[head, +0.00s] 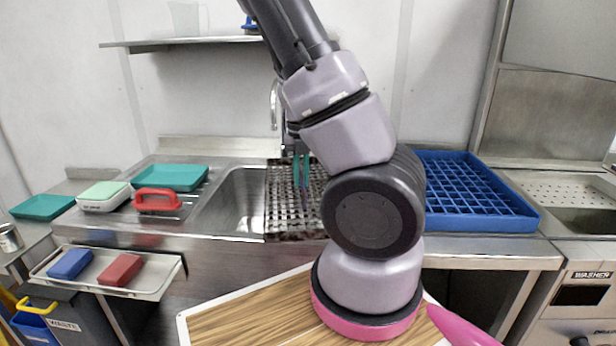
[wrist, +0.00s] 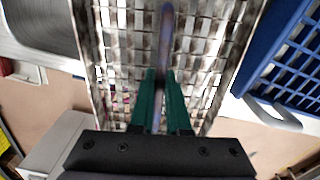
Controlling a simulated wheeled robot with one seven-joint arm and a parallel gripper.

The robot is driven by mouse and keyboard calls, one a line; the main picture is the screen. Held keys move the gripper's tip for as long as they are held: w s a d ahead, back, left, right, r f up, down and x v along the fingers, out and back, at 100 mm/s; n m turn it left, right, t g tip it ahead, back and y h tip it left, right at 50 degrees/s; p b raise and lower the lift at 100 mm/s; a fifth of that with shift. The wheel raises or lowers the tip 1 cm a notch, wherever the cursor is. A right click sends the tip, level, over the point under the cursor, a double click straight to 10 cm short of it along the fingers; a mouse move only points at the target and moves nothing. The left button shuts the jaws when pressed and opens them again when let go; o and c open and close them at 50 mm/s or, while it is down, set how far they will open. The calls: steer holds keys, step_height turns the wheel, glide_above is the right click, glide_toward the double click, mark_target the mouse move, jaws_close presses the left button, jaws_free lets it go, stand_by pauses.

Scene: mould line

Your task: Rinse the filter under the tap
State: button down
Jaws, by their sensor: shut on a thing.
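The filter (head: 283,205) is a metal mesh panel over the right part of the sink (head: 232,205), with dark reddish-brown marks along its near edge. It fills the middle of the wrist view (wrist: 110,60). My gripper (head: 302,180) has teal fingers, shut on the filter's handle, a narrow bar (wrist: 166,40) that runs up from between the fingertips in the wrist view. The chrome tap (head: 274,105) stands behind the sink, partly hidden by my arm. I cannot tell whether water runs. My arm hides the filter's right side in the head view.
A blue rack (head: 475,222) stands on the counter at right, close beside the filter. Teal trays (head: 170,178), a red-handled tool (head: 157,200) and a white-and-green box (head: 104,197) lie at left. A low tray (head: 150,283) holds blue and red blocks. A washer (head: 588,290) is far right.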

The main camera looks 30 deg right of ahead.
steer(key=shift+s+d+m, duration=0.1)
steer(key=shift+s+m, duration=0.45)
steer(key=shift+m, duration=0.35)
steer(key=w+a+f, duration=0.1)
steer(key=w+a, duration=0.1)
steer(key=w, duration=0.4)
steer(key=w+a+f, duration=0.1)
steer(key=w+a, duration=0.2)
steer(key=w, duration=0.3)
steer(key=shift+w+a+f, duration=0.2)
steer(key=shift+w+f, duration=0.15)
steer(key=s+d, duration=0.3)
steer(key=s, duration=0.4)
steer(key=shift+s, duration=0.15)
stand_by(0.5)
steer(key=shift+d, duration=0.1)
stand_by(1.0)
steer(key=shift+s+d+r, duration=0.3)
steer(key=shift+s+r, duration=0.35)
steer(key=shift+s, duration=0.1)
steer(key=shift+s+d+r, duration=0.35)
steer(key=shift+s+r, duration=0.35)
steer(key=shift+s, duration=0.1)
steer(key=shift+s+d+r, duration=0.3)
steer(key=shift+s+r, duration=0.35)
steer(key=shift+s, duration=0.1)
